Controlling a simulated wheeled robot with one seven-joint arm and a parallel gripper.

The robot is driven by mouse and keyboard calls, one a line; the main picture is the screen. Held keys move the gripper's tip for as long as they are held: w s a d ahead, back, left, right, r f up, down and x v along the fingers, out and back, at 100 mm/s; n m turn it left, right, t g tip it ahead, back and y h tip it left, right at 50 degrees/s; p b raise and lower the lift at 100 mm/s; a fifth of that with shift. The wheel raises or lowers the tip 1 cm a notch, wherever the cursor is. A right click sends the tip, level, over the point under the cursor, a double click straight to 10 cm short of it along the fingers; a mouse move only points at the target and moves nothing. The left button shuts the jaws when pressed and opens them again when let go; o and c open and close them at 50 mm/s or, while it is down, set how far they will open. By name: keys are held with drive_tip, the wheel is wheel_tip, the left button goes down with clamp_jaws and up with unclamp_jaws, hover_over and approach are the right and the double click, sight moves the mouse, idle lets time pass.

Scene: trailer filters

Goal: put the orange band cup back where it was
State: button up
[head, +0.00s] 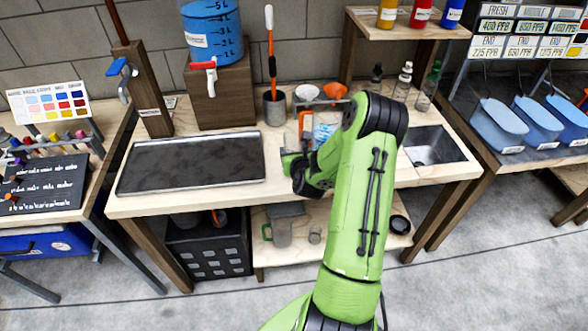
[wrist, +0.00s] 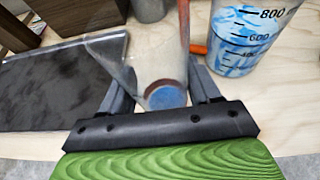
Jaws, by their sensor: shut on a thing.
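My gripper (wrist: 165,85) is shut on a clear cup (wrist: 150,55), which sits between the two fingers in the wrist view. A reddish-brown band and a blue disc show near the cup's near end. In the head view, an orange patch (head: 305,122) shows just behind my gripper (head: 296,152); it seems to be the cup's band. My wrist hides much of the cup there, so I cannot tell whether it touches the bench. The gripper is over the bench, right of the dark tray (head: 190,163).
A measuring beaker with blue contents (wrist: 245,35) stands close right of the cup. A grey holder (head: 274,108) with an orange-handled brush, a white funnel (head: 306,92) and an orange funnel (head: 335,91) are behind. A sink (head: 433,147) lies right. Bottles stand at the back right.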

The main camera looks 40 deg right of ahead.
wheel_tip(320, 180, down, 4)
drive_tip(key=shift+a+f+b, duration=0.1)
drive_tip(key=shift+b, duration=0.95)
drive_tip(key=shift+r, duration=0.2)
drive_tip(key=o, duration=1.3)
drive_tip(key=shift+f, duration=0.1)
